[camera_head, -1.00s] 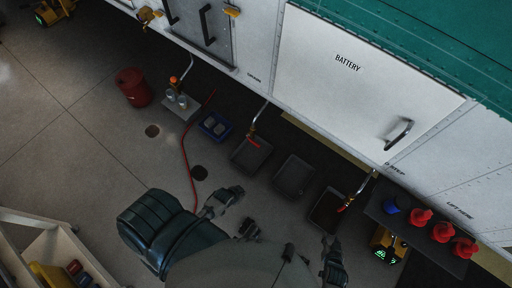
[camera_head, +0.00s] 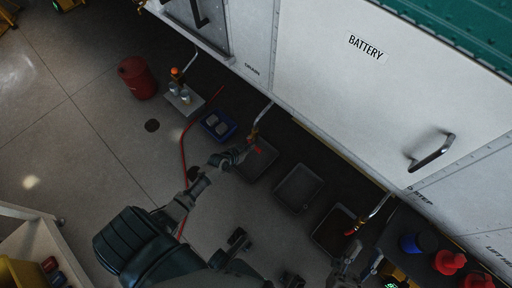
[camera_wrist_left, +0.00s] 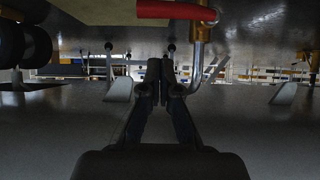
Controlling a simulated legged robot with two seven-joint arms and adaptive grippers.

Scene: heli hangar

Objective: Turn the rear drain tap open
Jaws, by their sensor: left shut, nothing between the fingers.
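A drain tap with a red handle (camera_head: 258,150) hangs on a bent metal pipe (camera_head: 262,112) below the white hull, over a dark tray. My left gripper (camera_head: 242,152) is at this tap, just left of the handle. In the left wrist view my fingers (camera_wrist_left: 167,66) are shut and empty, below and left of the brass valve body and pipe (camera_wrist_left: 198,48); the red handle (camera_wrist_left: 176,10) points left above them, apart from them. A second tap (camera_head: 353,230) hangs further right. My right gripper (camera_head: 345,266) is below it, its fingers unclear. I cannot tell which tap is the rear one.
Dark trays (camera_head: 298,188) stand on the floor under the hull. A blue tray (camera_head: 217,126), a red bucket (camera_head: 138,78) and a red hose (camera_head: 183,155) lie to the left. A shelf with red and blue caps (camera_head: 411,243) is at the right.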

